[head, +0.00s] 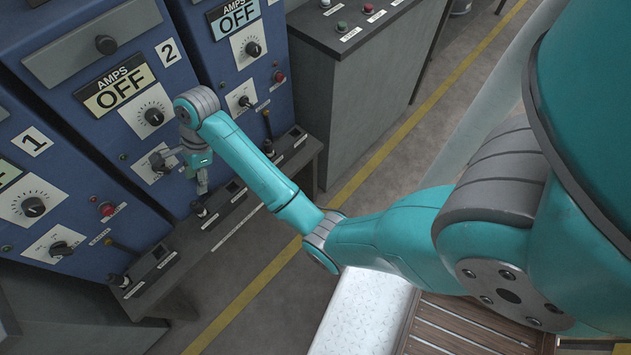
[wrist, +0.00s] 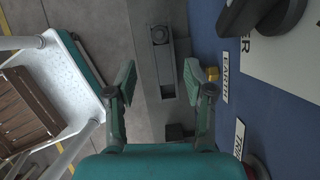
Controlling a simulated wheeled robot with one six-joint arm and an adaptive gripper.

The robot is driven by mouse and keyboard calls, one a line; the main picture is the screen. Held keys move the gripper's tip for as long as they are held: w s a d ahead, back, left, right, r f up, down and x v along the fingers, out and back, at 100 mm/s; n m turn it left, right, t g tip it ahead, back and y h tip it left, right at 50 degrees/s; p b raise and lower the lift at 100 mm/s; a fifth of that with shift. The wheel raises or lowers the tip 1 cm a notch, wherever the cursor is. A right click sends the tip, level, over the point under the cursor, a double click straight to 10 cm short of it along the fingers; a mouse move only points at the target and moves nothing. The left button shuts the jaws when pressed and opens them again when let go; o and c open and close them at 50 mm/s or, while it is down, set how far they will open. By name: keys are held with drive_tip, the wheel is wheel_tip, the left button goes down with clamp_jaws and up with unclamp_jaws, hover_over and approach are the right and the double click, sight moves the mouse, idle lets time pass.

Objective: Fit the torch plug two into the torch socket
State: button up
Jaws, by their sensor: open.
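My gripper (head: 202,186) hangs in front of the blue cabinet marked 2, just above a narrow dark shelf. In the wrist view its two fingers (wrist: 160,78) are apart with nothing held between them.
The cabinet's brass earth fitting (wrist: 213,74) is close beside the right finger in the wrist view. A grey bench (head: 370,90) stands at right, with open floor in front.

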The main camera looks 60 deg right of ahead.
drive_tip(key=s+a+f+n+t+h, duration=0.1)
drive_tip(key=s+a+f+n+t, duration=0.25)
drive_tip(key=s+f, duration=0.55)
drive_tip(key=s+a+f+n+t+h, duration=0.1)
drive_tip(key=s+f+n, duration=0.15)
drive_tip(key=s, duration=0.35)
drive_tip(key=s+f+n+t+h, duration=0.1)
drive_tip(key=s+n+t, duration=0.15)
drive_tip(key=s, duration=0.35)
drive_tip(key=s+r+n+t+h, duration=0.1)
drive_tip(key=s+r+n+t, duration=0.5)
drive_tip(key=s+r+n, duration=0.8)
drive_tip(key=s+r, duration=0.7)
drive_tip(key=shift+a+r, duration=0.25)
drive_tip(key=shift+a, duration=0.15)
drive_tip(key=shift+w, duration=0.1)
